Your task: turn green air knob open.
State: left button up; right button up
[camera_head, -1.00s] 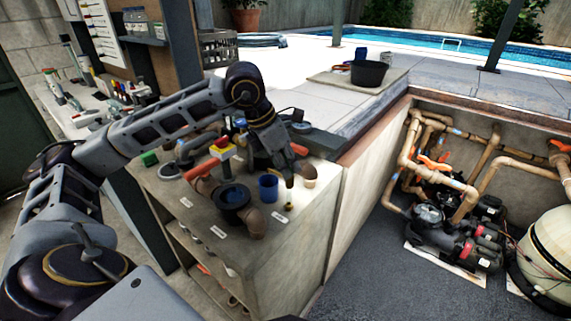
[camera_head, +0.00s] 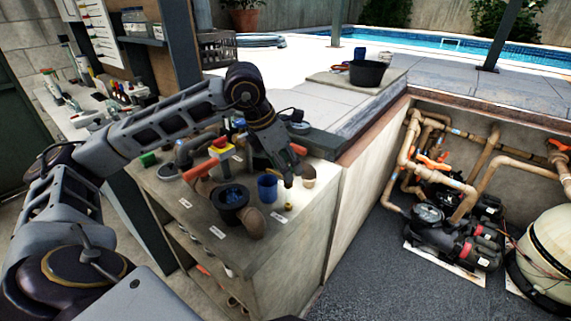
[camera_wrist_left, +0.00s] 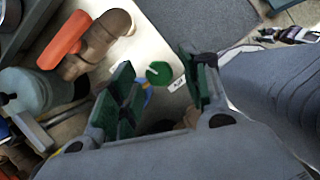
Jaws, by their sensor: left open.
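The green air knob (camera_wrist_left: 158,73) is a small round green disc with a pale line across its top. In the left wrist view it sits between and beyond the fingertips, near a blue part and a white label. My left gripper (camera_wrist_left: 155,62) is open, with a green-padded finger on each side of the knob in that picture. I cannot tell whether either finger touches it. In the head view my left gripper (camera_head: 284,178) points down over the counter's right end, and I cannot make out the knob there. My right gripper is not in view.
The counter (camera_head: 262,238) holds a blue cup (camera_head: 267,188), a dark round fitting with a brown elbow (camera_head: 251,223), a red-handled valve (camera_head: 201,169) and a small brass piece (camera_head: 288,206) close to the gripper. The pit with pumps and pipes (camera_head: 430,170) lies to the right.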

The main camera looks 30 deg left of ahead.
pick_arm(q)
jog(key=v, duration=1.2)
dwell(0.3)
jog(key=shift+a+f, duration=0.1)
dwell(0.5)
